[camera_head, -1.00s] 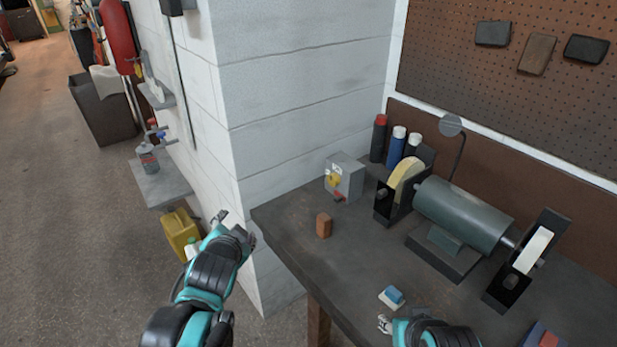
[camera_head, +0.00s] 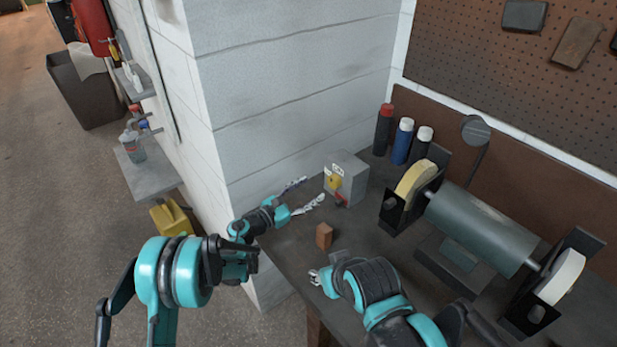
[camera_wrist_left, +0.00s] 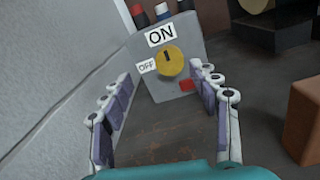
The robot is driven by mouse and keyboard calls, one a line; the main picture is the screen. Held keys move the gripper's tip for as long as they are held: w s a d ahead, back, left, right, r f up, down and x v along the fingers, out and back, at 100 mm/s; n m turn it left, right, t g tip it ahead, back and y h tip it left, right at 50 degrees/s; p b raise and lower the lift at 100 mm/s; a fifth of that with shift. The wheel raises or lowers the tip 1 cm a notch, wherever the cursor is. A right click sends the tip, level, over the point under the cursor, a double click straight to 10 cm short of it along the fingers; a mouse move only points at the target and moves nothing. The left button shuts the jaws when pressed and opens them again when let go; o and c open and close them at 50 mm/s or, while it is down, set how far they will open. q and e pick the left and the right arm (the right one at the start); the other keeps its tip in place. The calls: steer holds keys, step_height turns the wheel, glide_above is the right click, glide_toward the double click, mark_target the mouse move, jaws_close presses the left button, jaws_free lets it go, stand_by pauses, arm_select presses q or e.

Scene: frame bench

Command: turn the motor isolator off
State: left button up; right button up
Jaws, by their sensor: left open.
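The motor isolator is a grey box (camera_head: 352,172) standing on the bench against the white block wall. Its yellow rotary knob (camera_head: 334,182) faces my left gripper, with a red part below it. In the left wrist view the knob (camera_wrist_left: 172,62) has a dark mark pointing up toward the ON label (camera_wrist_left: 160,36); the OFF label (camera_wrist_left: 147,67) is at its left. My left gripper (camera_head: 314,190) is open and empty, its fingers pointing at the box, a short gap short of the knob. My right gripper (camera_head: 326,270) is low over the bench's front edge; its fingers are too unclear to read.
A brown block (camera_head: 324,236) stands on the bench near the left gripper, at right in the wrist view. A bench grinder (camera_head: 480,228) and several spray cans (camera_head: 403,141) are to the right of the isolator. The wall corner (camera_head: 215,130) is close on the left.

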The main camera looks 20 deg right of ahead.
mark_target(331, 184)
arm_select(q)
steer(key=shift+s+d+f+m+g, duration=0.2)
steer(key=shift+f+m+g, duration=0.15)
steer(key=shift+f, duration=0.4)
steer(key=shift+d+f+m, duration=0.15)
steer(key=shift+d+m, duration=0.1)
steer(key=b+x, duration=0.1)
steer(key=x, duration=0.6)
steer(key=shift+d, duration=0.1)
steer(key=c, duration=1.2)
